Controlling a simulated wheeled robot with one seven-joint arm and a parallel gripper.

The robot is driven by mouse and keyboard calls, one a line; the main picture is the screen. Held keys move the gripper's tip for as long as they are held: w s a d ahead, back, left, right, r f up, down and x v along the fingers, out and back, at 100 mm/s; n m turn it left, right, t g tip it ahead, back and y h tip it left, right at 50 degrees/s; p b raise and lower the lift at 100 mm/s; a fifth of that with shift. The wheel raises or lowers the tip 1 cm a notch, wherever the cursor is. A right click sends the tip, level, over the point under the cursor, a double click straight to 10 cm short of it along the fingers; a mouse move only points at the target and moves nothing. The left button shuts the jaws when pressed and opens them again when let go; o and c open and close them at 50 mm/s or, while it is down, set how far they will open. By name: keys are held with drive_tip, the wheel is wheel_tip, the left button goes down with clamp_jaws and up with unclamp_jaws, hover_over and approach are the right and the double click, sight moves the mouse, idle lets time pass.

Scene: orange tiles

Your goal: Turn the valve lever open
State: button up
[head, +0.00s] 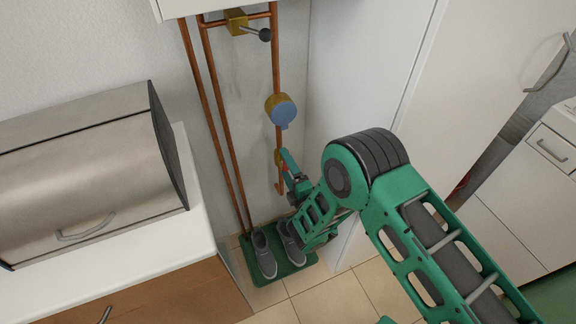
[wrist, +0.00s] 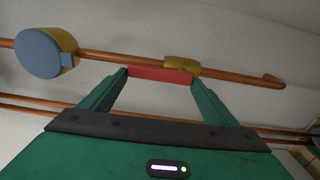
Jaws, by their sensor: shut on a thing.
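A red valve lever (wrist: 160,75) shows in the wrist view beside a brass valve body (wrist: 182,63) on a copper pipe. The lever lies roughly along the pipe. My gripper (wrist: 161,78) has one fingertip at each end of the lever and is shut on it. In the head view my gripper (head: 286,168) is at the low brass valve on the right-hand pipe, and its fingers and my arm hide most of the valve and lever.
A round blue-faced brass gauge or meter (head: 281,110) sits on the same pipe just above. A second brass valve (head: 237,22) with a dark-knobbed handle is higher up. Grey shoes (head: 263,254) stand on a green mat (head: 296,278) below. A white panel is close on the right.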

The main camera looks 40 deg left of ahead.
drive_tip(key=shift+w, duration=0.35)
drive_tip(key=o, duration=1.4)
drive_tip(key=shift+o, duration=0.4)
drive_tip(key=shift+s, duration=0.15)
drive_tip(key=shift+d, duration=0.1)
drive_tip(key=v, duration=1)
drive_tip(key=shift+d, duration=0.25)
drive_tip(key=shift+f, duration=0.1)
